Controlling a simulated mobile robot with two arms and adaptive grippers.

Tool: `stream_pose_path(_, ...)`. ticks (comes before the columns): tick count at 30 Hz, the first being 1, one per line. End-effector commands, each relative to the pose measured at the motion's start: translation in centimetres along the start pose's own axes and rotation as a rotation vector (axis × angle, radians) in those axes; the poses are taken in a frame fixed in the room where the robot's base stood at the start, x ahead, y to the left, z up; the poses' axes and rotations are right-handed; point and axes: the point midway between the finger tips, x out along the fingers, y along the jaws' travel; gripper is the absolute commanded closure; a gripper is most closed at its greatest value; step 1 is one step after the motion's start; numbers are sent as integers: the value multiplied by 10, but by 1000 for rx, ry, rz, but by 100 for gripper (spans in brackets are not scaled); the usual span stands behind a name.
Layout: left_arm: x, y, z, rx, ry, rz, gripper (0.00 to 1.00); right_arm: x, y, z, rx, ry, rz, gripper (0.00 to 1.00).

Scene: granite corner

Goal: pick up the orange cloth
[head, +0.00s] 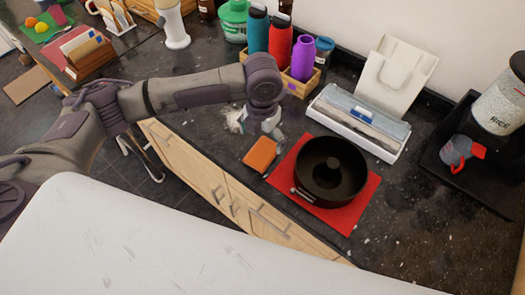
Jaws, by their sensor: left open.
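The orange cloth (260,155) looks like a small folded rectangle lying flat on the dark granite counter near its front edge. It is just left of the red mat (343,218). My left gripper (270,132) points down from the wrist, just above and behind the cloth in the picture. It is open and holds nothing that I can see; its fingertips are small and partly hidden by the wrist. I cannot tell whether it touches the cloth. My right gripper is not in view.
A black pot (331,171) stands on the red mat. Behind are a wooden crate (301,88) of bottles and a white box (357,125). A small pale object (235,120) lies left of the gripper. The counter right of the pot is mostly clear.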

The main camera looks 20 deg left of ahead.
Motion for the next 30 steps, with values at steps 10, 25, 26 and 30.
stream_pose_path(10,43,-3,-3,-1,2,0,0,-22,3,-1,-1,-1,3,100)
stream_pose_path(25,52,-3,-2,1,-2,1,28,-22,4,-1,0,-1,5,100)
stream_pose_path(26,52,-3,-2,1,-2,1,33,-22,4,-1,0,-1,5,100)
stream_pose_path(30,52,-3,-3,1,-2,1,57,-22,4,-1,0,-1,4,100)
